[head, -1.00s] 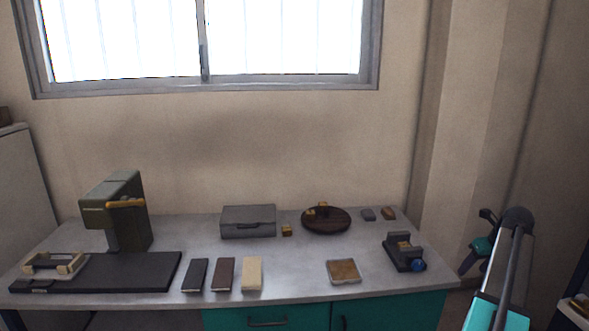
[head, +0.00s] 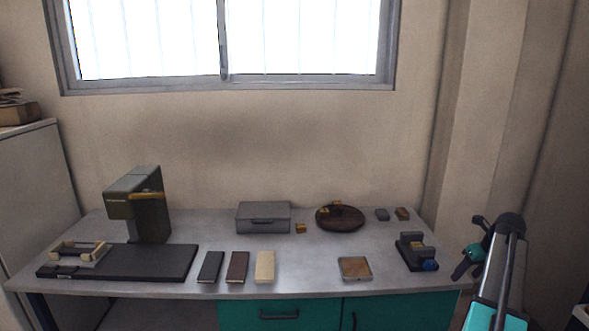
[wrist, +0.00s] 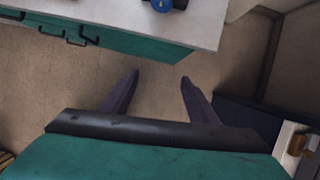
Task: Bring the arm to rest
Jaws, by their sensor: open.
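My arm shows at the right edge of the bench in the head view, with my gripper (head: 472,262) hanging low beside the bench's right end. In the wrist view my gripper (wrist: 158,85) has its two dark fingers spread apart with nothing between them. Below them the wrist view shows bare floor (wrist: 155,70). The gripper is clear of the bench (wrist: 205,22), whose teal front lies at the upper left there.
The bench top (head: 320,278) holds a green press (head: 140,205), a grey box (head: 263,217), a round dark tray (head: 340,224), three covers (head: 238,267), a small square tray (head: 355,275) and a dark fixture with a blue knob (head: 430,265). A cabinet (head: 35,185) stands left.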

